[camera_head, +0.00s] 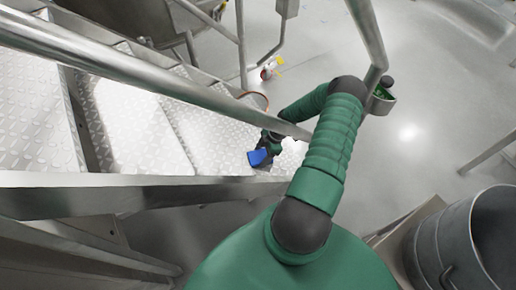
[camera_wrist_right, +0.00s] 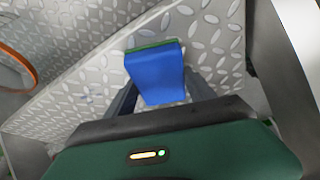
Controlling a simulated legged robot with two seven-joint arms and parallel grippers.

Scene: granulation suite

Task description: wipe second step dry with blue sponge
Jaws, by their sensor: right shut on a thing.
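The blue sponge (camera_head: 259,158) is in my right gripper (camera_head: 266,149), low over the rightmost diamond-plate tread (camera_head: 210,122) in the head view. In the right wrist view the sponge (camera_wrist_right: 157,76) has a green far edge and sits between the two dark fingers of my right gripper (camera_wrist_right: 160,95). It is against or just above a patterned metal tread (camera_wrist_right: 90,92); contact is not clear. The middle tread (camera_head: 125,125) looks shiny. Which tread counts as the second is not clear. My left gripper is out of view.
An orange ring (camera_head: 258,98) hangs near the steps. A white, red and yellow item (camera_head: 270,68) lies on the floor. A grey drum (camera_head: 455,245) stands at lower right.

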